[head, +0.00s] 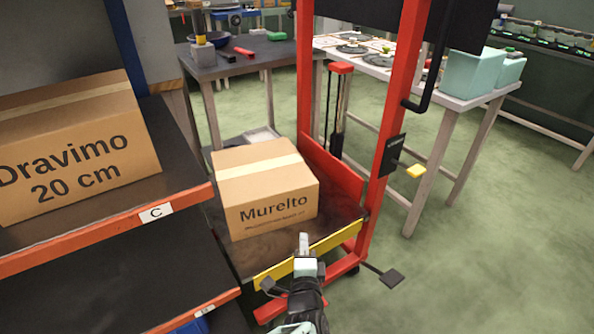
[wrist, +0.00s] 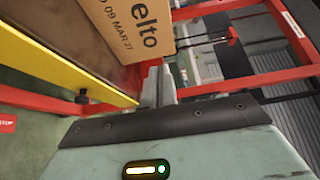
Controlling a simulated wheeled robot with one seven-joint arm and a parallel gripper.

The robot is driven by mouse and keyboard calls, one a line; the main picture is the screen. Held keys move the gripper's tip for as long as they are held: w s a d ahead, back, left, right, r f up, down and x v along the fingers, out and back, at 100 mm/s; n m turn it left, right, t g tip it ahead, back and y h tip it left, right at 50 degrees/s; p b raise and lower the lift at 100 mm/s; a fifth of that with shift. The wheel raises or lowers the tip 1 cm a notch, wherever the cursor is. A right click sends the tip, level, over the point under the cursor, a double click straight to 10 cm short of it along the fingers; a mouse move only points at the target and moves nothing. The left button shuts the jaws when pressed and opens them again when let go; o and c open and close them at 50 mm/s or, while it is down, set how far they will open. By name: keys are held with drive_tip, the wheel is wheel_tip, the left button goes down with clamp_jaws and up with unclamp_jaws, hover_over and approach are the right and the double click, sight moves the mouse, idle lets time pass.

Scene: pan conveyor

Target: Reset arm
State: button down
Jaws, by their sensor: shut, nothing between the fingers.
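My gripper (head: 304,243) is at the lower middle of the head view, in front of the yellow front edge of a red lift cart. Its fingers are shut with nothing between them. In the wrist view the gripper's fingertips (wrist: 159,85) show at the middle, beyond the pale gripper body. A cardboard box marked Murelto (head: 265,190) rests on the cart's dark platform (head: 335,219), beyond the gripper. Part of that box also shows at the top of the wrist view (wrist: 140,25).
A shelf (head: 190,196) on the left holds a Dravimo box (head: 75,150). The cart's red frame (head: 399,90) rises right of the Murelto box. Behind are a dark table (head: 270,52) and a pale table with teal bins (head: 470,75). Green floor (head: 490,250) at the right is clear.

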drive_tip(key=s+d+r+m+g+h, duration=0.25)
drive_tip(key=d+m+h, duration=0.2)
drive_tip(key=m, duration=0.35)
drive_tip(key=s+d+r+m+g+h, duration=0.1)
drive_tip(key=d+r+m+g+h, duration=0.1)
drive_tip(key=d+m+g+h, duration=0.35)
drive_tip(key=s+d+r+m+g+y, duration=0.1)
drive_tip(key=s+d+r+m+g, duration=0.2)
drive_tip(key=m, duration=0.4)
drive_tip(key=s+d+r+m+g+y, duration=0.1)
drive_tip(key=s+r+m+g, duration=0.1)
drive_tip(key=s+m+g, duration=0.4)
drive_tip(key=s+a+r+m+g+y, duration=0.1)
drive_tip(key=s+r+m+y, duration=0.4)
drive_tip(key=r+m, duration=0.4)
drive_tip(key=s+a+r+m+y, duration=0.2)
drive_tip(key=s+r+m+y, duration=0.2)
drive_tip(key=s+r+m, duration=0.45)
wheel_tip(320, 180, up, 18)
drive_tip(key=w+m+p, duration=0.1)
drive_tip(key=m+p, duration=0.1)
drive_tip(key=p, duration=1.6)
drive_tip(key=shift+w+f+p, duration=0.2)
drive_tip(key=shift+w+p, duration=0.05)
drive_tip(key=shift+p, duration=0.1)
drive_tip(key=shift+d, duration=0.1)
